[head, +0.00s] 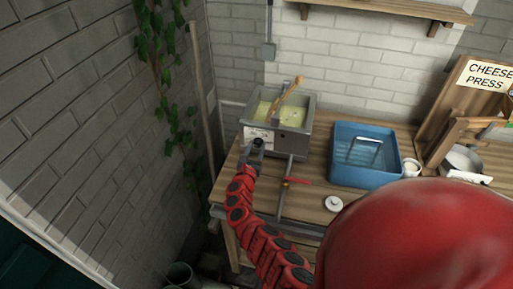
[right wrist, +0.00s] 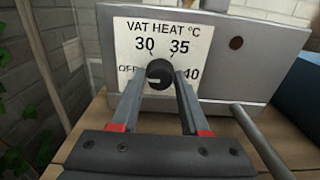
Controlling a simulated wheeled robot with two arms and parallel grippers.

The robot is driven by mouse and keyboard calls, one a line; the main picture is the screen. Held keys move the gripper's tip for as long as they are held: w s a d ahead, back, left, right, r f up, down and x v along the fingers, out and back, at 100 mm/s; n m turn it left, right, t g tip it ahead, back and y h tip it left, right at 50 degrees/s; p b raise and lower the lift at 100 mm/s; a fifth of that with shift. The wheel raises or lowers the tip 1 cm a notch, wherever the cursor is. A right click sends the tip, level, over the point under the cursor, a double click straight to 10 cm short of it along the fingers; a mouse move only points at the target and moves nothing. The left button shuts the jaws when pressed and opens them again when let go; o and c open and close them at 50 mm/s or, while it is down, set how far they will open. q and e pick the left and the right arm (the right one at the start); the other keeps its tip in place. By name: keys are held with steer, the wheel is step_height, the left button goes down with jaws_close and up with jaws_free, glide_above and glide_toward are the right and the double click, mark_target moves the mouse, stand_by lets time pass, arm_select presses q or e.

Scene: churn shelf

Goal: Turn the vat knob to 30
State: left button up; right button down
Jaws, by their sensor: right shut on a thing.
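The vat (head: 294,140) is a grey metal box with pale yellow contents and a wooden paddle in it, at the back left of the bench. In the right wrist view its white dial plate (right wrist: 130,30) reads VAT HEAT °C, with OFF, 30, 35 and 40 around a black knob (right wrist: 159,72). The knob's pale mark points left, slightly below the OFF label. My right gripper (head: 257,146) is at the vat's front; in the wrist view its fingers (right wrist: 160,82) are shut on the knob from both sides. My left gripper is not in view.
A pipe with a red lever (head: 297,181) runs in front of the vat. A blue tub (head: 347,178) stands to its right on the wooden bench. A white lidded piece (head: 333,203) lies near the bench front. Ivy (head: 166,70) hangs on the left wall.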

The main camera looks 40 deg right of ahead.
steer(key=m+b, duration=0.3)
steer(key=shift+f+m, duration=0.25)
steer(key=shift+m, duration=0.15)
steer(key=m+b, duration=0.4)
steer(key=shift+m+b, duration=0.3)
steer(key=shift+b, duration=0.1)
steer(key=m+b, duration=0.2)
steer(key=b, duration=0.1)
steer(key=shift+r+m, duration=0.15)
steer(key=shift+m, duration=0.25)
steer(key=shift+r+m, duration=0.1)
steer(key=shift+m, duration=0.2)
steer(key=shift+r, duration=0.1)
steer(key=shift+c, duration=2)
jaws_free()
